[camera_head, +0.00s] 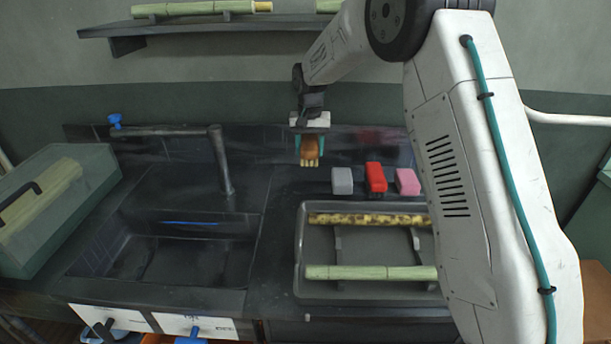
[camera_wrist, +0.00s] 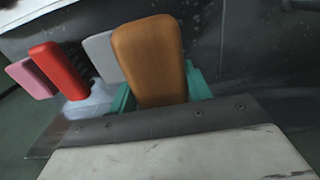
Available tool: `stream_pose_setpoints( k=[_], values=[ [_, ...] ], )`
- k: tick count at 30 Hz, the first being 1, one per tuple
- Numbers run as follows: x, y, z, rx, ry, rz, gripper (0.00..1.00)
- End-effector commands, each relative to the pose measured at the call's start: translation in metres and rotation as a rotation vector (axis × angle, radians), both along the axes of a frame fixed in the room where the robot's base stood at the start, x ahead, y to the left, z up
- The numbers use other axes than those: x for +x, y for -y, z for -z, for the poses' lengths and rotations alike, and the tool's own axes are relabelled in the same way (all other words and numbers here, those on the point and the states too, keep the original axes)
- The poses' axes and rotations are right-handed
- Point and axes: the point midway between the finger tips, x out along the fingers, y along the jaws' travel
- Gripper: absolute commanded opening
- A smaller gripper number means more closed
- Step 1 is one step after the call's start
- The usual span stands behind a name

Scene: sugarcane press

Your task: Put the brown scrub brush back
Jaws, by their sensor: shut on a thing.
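The brown scrub brush (camera_head: 310,150) is held in my gripper (camera_head: 310,143), with its pale bristles pointing down in the head view. The brush's brown back (camera_wrist: 150,55) fills the middle of the wrist view, between the green fingers (camera_wrist: 160,95). My gripper is shut on it at the back of the counter, left of the other brushes.
A grey tray (camera_head: 300,250) with a spotted cane (camera_head: 365,219) and a green cane (camera_head: 370,272) lies in front of the brushes. A dark sink (camera_head: 180,260) with a tall tap (camera_head: 221,160) is at left. A shelf (camera_head: 200,27) with cane hangs above.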

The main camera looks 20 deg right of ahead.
Motion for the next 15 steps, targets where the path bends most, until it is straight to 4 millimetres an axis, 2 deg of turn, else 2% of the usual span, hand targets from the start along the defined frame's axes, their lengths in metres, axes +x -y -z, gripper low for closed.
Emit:
stream_pose_setpoints(
  k=[7, 15],
  values=[
    [-0.001, 0.0, 0.046, 0.0, -0.005, 0.0, 0.24],
    [-0.001, 0.001, 0.069, 0.0, -0.003, 0.001, 0.24]
  ],
)
